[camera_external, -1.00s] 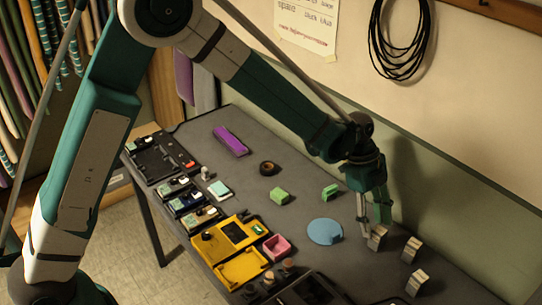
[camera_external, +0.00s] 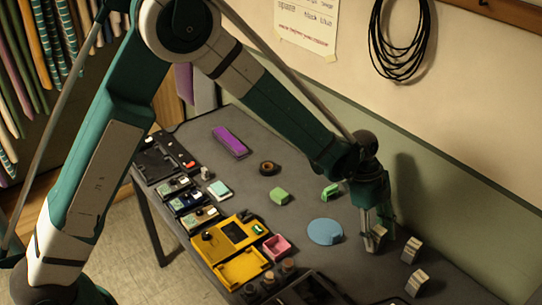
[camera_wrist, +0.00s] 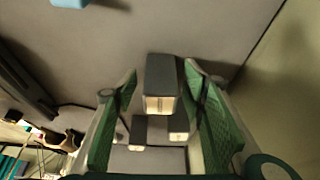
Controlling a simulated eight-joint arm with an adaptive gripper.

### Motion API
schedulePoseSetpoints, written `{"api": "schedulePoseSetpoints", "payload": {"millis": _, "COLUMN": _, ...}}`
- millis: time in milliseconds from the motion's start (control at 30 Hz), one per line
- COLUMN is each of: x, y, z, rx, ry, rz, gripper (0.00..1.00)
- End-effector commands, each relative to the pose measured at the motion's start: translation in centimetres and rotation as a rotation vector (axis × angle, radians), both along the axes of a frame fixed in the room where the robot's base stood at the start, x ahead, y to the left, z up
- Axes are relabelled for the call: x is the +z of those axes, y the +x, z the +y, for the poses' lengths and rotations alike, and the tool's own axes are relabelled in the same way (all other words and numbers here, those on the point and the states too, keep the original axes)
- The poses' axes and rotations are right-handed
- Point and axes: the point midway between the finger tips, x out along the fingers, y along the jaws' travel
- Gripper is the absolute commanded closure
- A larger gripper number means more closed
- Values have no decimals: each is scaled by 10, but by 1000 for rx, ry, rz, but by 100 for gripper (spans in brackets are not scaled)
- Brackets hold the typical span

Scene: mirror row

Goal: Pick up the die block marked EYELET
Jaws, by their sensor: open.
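Several small grey blocks with pale printed faces stand on the table at the right. The nearest block to my gripper (camera_external: 376,228) is the left one (camera_external: 379,233); the others are a middle block (camera_external: 411,251) and a front block (camera_external: 416,282). Their lettering is too small to read, so I cannot tell which is EYELET. In the wrist view my gripper (camera_wrist: 160,72) is open, and one block (camera_wrist: 162,82) shows between its green-padded fingers. Two more blocks show beyond, a left one (camera_wrist: 138,130) and a right one (camera_wrist: 179,130). The fingers partly hide the near block in the external view.
A round blue mat (camera_external: 322,231) lies just left of my gripper. Green blocks (camera_external: 280,195), a tape roll (camera_external: 268,168) and a purple block (camera_external: 230,141) lie farther back. A yellow tray (camera_external: 240,268) and a pink box (camera_external: 276,246) stand at the front left. The wall rises behind.

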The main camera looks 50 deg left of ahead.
Motion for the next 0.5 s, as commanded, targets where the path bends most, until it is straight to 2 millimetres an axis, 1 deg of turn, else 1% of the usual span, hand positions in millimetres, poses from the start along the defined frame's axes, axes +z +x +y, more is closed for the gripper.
{"api": "schedulePoseSetpoints", "payload": {"millis": 200, "x": 0, "y": 0, "z": 0, "rx": 0, "ry": 0, "rz": 0, "gripper": 59}}
{"api": "schedulePoseSetpoints", "payload": {"millis": 267, "x": 0, "y": 0, "z": 0, "rx": 0, "ry": 0, "rz": 0, "gripper": 65}}
{"api": "schedulePoseSetpoints", "payload": {"millis": 467, "x": 0, "y": 0, "z": 0, "rx": 0, "ry": 0, "rz": 0, "gripper": 91}}
{"api": "schedulePoseSetpoints", "payload": {"millis": 500, "x": 0, "y": 0, "z": 0, "rx": 0, "ry": 0, "rz": 0, "gripper": 91}}
